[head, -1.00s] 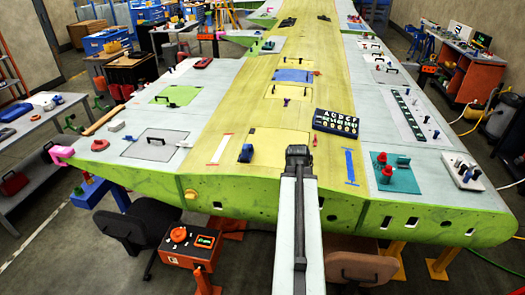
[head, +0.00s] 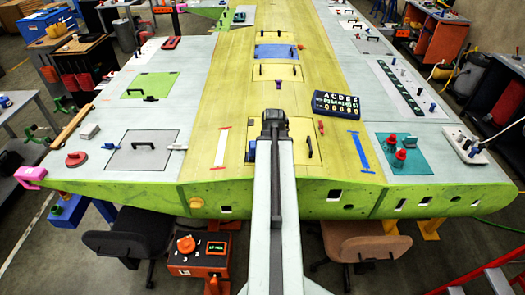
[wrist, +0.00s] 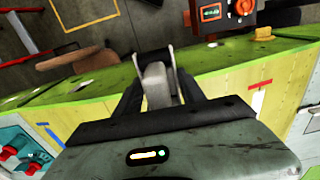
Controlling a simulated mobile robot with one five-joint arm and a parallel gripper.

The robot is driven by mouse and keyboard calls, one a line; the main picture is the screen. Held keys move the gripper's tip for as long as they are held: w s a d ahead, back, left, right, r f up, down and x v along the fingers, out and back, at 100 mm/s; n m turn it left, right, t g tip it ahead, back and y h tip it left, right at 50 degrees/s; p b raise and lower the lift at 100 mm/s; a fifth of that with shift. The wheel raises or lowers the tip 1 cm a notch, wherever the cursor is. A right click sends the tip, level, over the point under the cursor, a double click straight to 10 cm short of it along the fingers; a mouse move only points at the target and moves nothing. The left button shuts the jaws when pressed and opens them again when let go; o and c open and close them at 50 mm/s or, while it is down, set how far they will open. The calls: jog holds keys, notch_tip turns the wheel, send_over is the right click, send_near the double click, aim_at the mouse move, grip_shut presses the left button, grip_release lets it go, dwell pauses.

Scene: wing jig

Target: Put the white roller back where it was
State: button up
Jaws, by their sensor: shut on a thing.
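My gripper (wrist: 156,75) is shut on a pale, rounded thing, which I take to be the white roller (wrist: 157,88); it sits between the two fingers in the wrist view. In the head view my gripper (head: 273,122) is over the yellow middle strip of the wing (head: 228,120), near its front edge. The held roller is hidden there behind my arm. A white strip with red ends (head: 221,147) lies left of the gripper, and a blue strip (head: 360,151) lies to its right.
A blue tool (head: 251,151) lies close left of my gripper, and a dark handle (head: 309,147) stands close right. An orange control box (head: 198,255) stands below the front edge.

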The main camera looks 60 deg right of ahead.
jog(key=shift+w+d, duration=0.2)
jog(key=shift+w, duration=0.15)
jog(key=w+d, duration=0.1)
jog(key=d, duration=0.3)
jog(key=w+d+f+b, duration=0.1)
jog(key=w+d, duration=0.1)
jog(key=d, duration=0.3)
jog(key=w+d, duration=0.2)
jog(key=d, duration=0.3)
jog(key=shift+w+d+f, duration=0.2)
notch_tip(320, 180, down, 4)
jog(key=b, duration=0.4)
jog(key=shift+s+r, duration=0.1)
jog(key=shift+r, duration=0.15)
jog(key=shift+f, duration=0.2)
jog(key=o, duration=1.2)
jog(key=shift+r, duration=0.1)
